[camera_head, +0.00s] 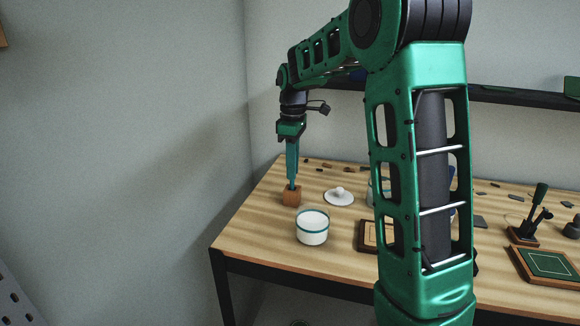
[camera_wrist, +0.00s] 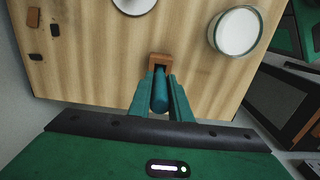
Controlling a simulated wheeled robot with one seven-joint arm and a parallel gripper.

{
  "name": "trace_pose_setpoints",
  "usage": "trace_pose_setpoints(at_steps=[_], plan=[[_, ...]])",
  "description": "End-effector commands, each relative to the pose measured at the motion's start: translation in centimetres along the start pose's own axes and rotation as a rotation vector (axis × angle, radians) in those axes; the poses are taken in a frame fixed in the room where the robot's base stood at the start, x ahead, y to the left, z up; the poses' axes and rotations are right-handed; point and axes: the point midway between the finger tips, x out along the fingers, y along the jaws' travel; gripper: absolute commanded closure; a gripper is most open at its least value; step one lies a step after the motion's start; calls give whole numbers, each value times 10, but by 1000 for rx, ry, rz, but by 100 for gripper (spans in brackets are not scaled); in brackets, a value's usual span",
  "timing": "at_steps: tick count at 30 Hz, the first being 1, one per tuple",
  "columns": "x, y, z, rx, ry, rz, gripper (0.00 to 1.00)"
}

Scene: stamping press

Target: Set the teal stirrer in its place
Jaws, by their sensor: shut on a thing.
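My gripper (camera_head: 292,152) points straight down over the left part of the table. Its teal fingers also show in the wrist view (camera_wrist: 161,98), closed on the teal stirrer (camera_wrist: 159,90), a rounded rod. A small brown wooden block (camera_head: 291,197) stands right below the fingers. In the wrist view the block (camera_wrist: 161,60) shows a dark opening at the far end of the stirrer. The stirrer's lower end meets the block's top there; I cannot tell how deep it sits. In the head view the stirrer is hard to tell from the fingers.
A white cup with a teal rim (camera_head: 312,228) stands close in front of the block. A white knobbed lid (camera_head: 339,196) lies to its right. Several small dark pieces lie at the table's back. A stamping press (camera_head: 526,228) and green-topped tray (camera_head: 546,264) are at the right.

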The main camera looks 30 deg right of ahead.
Motion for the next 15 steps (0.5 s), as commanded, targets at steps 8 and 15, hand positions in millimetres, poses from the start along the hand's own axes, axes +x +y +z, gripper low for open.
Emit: trace_pose_setpoints(at_steps=[8,15], plan=[[7,0,0,0,0,0,100],[10,0,0,0,0,0,100]])
